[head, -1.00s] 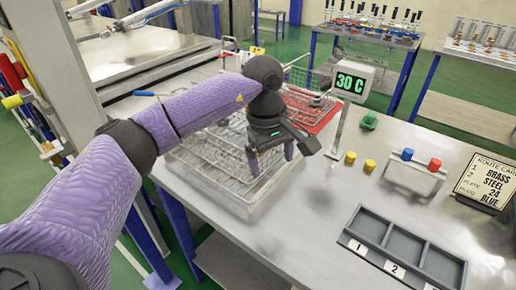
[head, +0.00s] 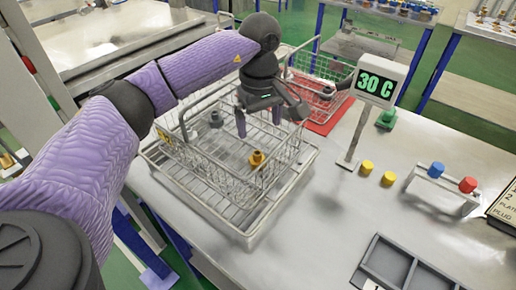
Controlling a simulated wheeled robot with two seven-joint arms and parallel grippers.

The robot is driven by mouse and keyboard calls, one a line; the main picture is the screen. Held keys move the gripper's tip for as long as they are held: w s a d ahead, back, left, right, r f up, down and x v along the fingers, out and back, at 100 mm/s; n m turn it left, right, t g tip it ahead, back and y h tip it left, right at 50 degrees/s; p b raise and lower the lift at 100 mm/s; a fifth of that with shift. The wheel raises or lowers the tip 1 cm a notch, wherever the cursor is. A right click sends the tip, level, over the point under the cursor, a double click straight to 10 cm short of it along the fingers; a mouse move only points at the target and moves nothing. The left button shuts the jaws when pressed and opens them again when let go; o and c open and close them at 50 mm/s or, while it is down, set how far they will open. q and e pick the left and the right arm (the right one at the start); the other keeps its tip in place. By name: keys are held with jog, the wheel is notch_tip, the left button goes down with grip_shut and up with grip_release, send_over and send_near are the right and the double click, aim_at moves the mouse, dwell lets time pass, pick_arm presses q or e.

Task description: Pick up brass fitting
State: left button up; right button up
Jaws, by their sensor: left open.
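The brass fitting (head: 257,159) stands in the wire basket (head: 190,158) on the metal bench, near the basket's right side. A grey fitting (head: 216,119) is in the same basket, farther back and to the left. My left gripper (head: 259,124) points down over the basket, with its fingers apart and nothing between them. In the picture it is just above the brass fitting and apart from it. The exact height gap is hard to tell. My right gripper does not show.
The basket's wire walls and raised handle stand close to my left gripper. A display reading 30 C (head: 378,83) stands to the right. Another wire basket (head: 312,75) sits on a red mat behind. Yellow plugs (head: 366,168) and a grey tray (head: 408,268) lie right.

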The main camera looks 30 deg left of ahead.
aim_at(257, 153)
pick_arm(q)
jog(key=f, duration=0.4)
jog(key=f+b, duration=0.1)
jog(key=f, duration=0.4)
jog(key=shift+s+a, duration=0.15)
jog(key=shift+s, duration=0.05)
grip_shut()
